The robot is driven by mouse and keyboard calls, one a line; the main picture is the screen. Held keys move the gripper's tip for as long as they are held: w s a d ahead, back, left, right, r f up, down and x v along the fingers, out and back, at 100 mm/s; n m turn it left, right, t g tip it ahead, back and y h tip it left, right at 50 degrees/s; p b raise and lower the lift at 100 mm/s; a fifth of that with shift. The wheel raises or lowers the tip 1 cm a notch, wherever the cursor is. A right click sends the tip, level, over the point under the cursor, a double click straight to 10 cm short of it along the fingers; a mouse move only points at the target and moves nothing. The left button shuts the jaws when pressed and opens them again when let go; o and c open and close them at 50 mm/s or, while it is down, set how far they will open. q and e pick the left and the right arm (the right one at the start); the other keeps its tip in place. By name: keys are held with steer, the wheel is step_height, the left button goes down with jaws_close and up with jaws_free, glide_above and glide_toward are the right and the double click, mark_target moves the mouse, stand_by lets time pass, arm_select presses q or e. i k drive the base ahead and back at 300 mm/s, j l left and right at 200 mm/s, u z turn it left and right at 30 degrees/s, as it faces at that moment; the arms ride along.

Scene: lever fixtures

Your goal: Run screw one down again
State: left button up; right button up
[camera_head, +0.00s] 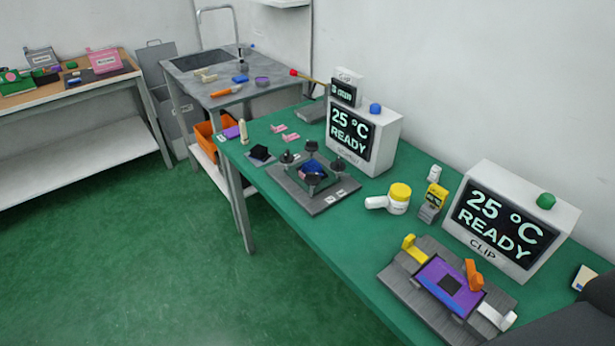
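A dark grey fixture plate (325,205) lies on the green table, with several black round knobs standing around a blue piece (318,168). The knobs include a left one (287,157), a back one (311,147), a right one (337,164) and a front one (312,180). Small pale labels sit on the plate, but their text is too small to read, so I cannot tell which knob is screw one. Neither gripper is in view.
A "25 °C READY" display box (391,137) stands behind the fixture; another (548,215) stands at the right. A yellow-lidded white container (399,200) and a purple clamp fixture (449,286) stand nearer. A black block (260,153) is left. A dark shape fills the bottom right corner.

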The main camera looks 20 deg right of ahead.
mark_target(311, 146)
steer(key=z, duration=0.6)
steer(key=j+z, duration=0.1)
steer(key=z, duration=0.35)
steer(key=i+j+z, duration=0.1)
steer(key=z, duration=0.35)
steer(key=j+z, duration=0.2)
steer(key=z, duration=0.25)
steer(key=j+z, duration=0.4)
steer(key=k+j+z, duration=0.1)
steer(key=j+z, duration=0.25)
steer(key=k+j+z, duration=0.15)
steer(key=j, duration=0.15)
steer(key=j+z, duration=0.15)
steer(key=j, duration=0.15)
steer(key=k+j+z, duration=0.2)
steer(key=k+j, duration=0.2)
steer(key=j, duration=0.2)
steer(key=k+j, duration=0.2)
steer(key=j, duration=0.15)
steer(key=k+j+z, duration=0.1)
steer(key=j, duration=0.3)
steer(key=k+j, duration=0.3)
steer(key=i, duration=0.35)
